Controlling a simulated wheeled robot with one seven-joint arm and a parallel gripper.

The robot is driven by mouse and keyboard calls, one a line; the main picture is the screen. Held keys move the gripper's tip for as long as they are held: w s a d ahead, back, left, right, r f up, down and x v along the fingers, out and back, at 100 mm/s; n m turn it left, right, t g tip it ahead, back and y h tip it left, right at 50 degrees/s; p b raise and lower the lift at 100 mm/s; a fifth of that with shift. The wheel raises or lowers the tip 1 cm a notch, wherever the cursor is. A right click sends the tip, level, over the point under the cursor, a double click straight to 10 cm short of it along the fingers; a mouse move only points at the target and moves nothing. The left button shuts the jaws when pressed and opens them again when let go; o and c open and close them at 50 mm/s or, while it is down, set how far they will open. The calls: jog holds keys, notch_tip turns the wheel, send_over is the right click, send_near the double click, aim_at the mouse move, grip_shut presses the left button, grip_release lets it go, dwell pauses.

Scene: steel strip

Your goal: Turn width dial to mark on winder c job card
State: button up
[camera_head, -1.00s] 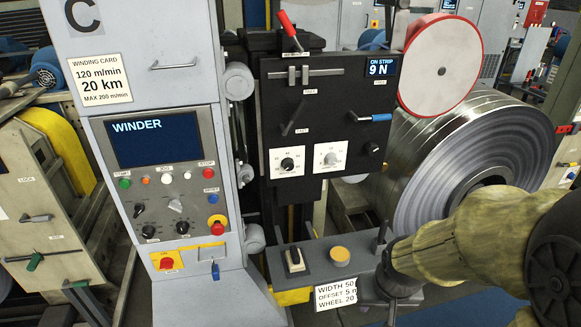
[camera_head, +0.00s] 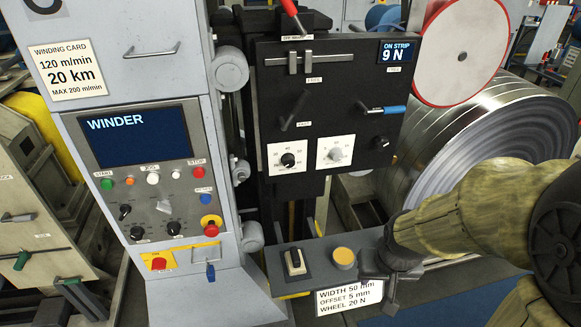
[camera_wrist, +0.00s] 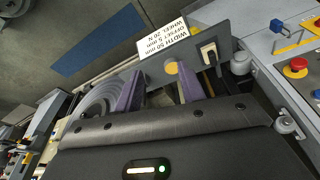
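The job card (camera_head: 349,297) on the front of the grey ledge reads WIDTH 50 mm, OFFSET 5 mm, WHEEL 20 N; it also shows upside down in the wrist view (camera_wrist: 165,47). Two white-plated dials sit on the black panel: a left one with a black knob (camera_head: 288,160) and a right one with a grey knob (camera_head: 335,154). The left scale looks numbered in tens; which dial is labelled width is too small to read. My gripper (camera_wrist: 158,72) is open and empty, its purple fingers apart. In the head view it hangs by the ledge's right end, below and right of the dials.
The ledge carries a black switch (camera_head: 295,262) and a yellow button (camera_head: 343,258). A blue-handled lever (camera_head: 384,109) sticks out right of the dials. The grey winder cabinet (camera_head: 150,230) stands left, the steel coil (camera_head: 480,140) right. The space before the dials looks clear.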

jog(key=shift+o, duration=1.4)
jog(key=shift+w, duration=0.15)
jog(key=w+a+f+n+t+h+p, duration=0.1)
jog(key=w+a+f+n+t+p, duration=0.15)
jog(key=w+f+n, duration=0.35)
jog(key=w+a+f+n+t+h+p, duration=0.1)
jog(key=w+f+n+t+h, duration=0.25)
jog(key=w, duration=0.55)
jog(key=w+a+r+n+t+y+p, duration=0.1)
jog(key=w+a+r+n+t+y, duration=0.1)
jog(key=a+r+n+t+y, duration=0.2)
jog(key=w+a+r+n+t+y+p, duration=0.1)
jog(key=a+r+n+t+y, duration=0.3)
jog(key=a+n, duration=0.5)
jog(key=w+n+t, duration=0.1)
jog(key=n, duration=0.5)
jog(key=shift+w+a+n, duration=0.2)
jog(key=shift+a+n, duration=0.15)
jog(key=shift+w+r+y, duration=0.1)
jog(key=shift+y, duration=0.15)
